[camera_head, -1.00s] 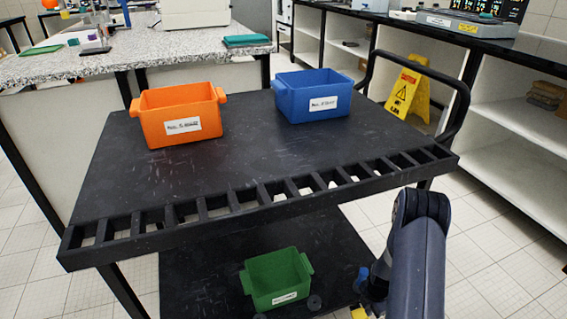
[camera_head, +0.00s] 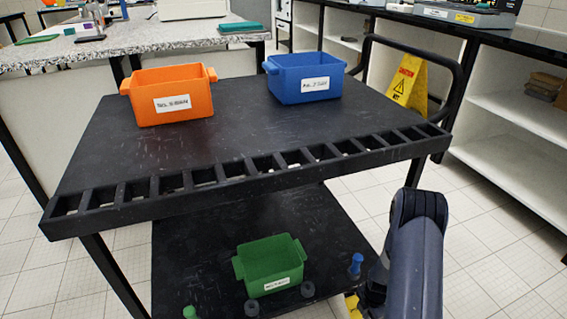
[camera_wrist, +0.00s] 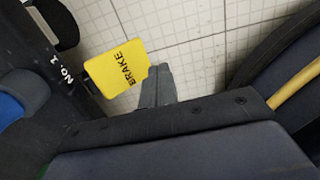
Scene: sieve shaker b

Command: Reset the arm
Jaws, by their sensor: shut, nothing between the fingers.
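My gripper (camera_wrist: 159,69) shows in the wrist view with its two grey fingers shut together and empty. Its fingertips appear just right of a yellow pedal (camera_wrist: 116,70) marked BRAKE; I cannot tell whether they touch it. The pedal sits beside a dark edge marked NO. 1. In the head view my arm hangs down at the lower right, beside the black cart (camera_head: 250,185), and the gripper itself is hidden. A bit of yellow (camera_head: 352,305) shows beside the arm near the bottom edge.
An orange bin (camera_head: 170,85) and a blue bin (camera_head: 303,70) stand on the cart's top. A green bin (camera_head: 272,258) and a blue knob-like piece (camera_head: 356,264) are on the lower shelf. A yellow caution sign (camera_head: 407,82) stands behind. Tiled floor is clear at right.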

